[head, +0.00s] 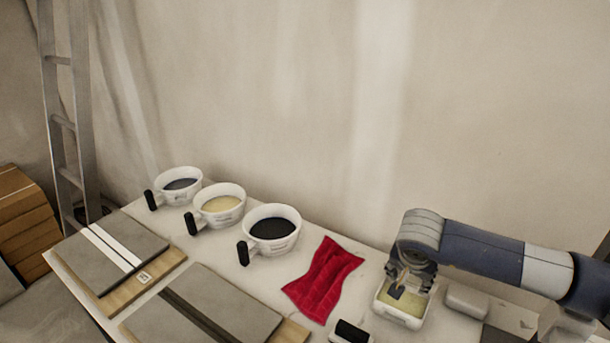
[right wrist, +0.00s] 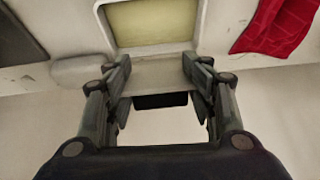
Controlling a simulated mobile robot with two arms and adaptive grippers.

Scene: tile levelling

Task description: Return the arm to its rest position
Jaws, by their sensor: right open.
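My right gripper (head: 410,284) comes in from the right and is over a white square tub (head: 401,318) with pale yellow contents. In the right wrist view the gripper (right wrist: 157,72) is open, with its two fingers spread apart at the near rim of the tub (right wrist: 196,22). A black piece (right wrist: 160,100) shows between the fingers below the rim; I cannot tell whether it belongs to the tub. The fingertips are partly hidden by the wrist in the head view. My left gripper is not in view.
A red cloth (head: 324,279) lies left of the tub, and a pale block (head: 467,299) right of it. Three white handled cups (head: 272,239) stand along the wall side. Grey tiles on wooden boards (head: 115,248) lie at the left. A ladder (head: 65,120) leans behind.

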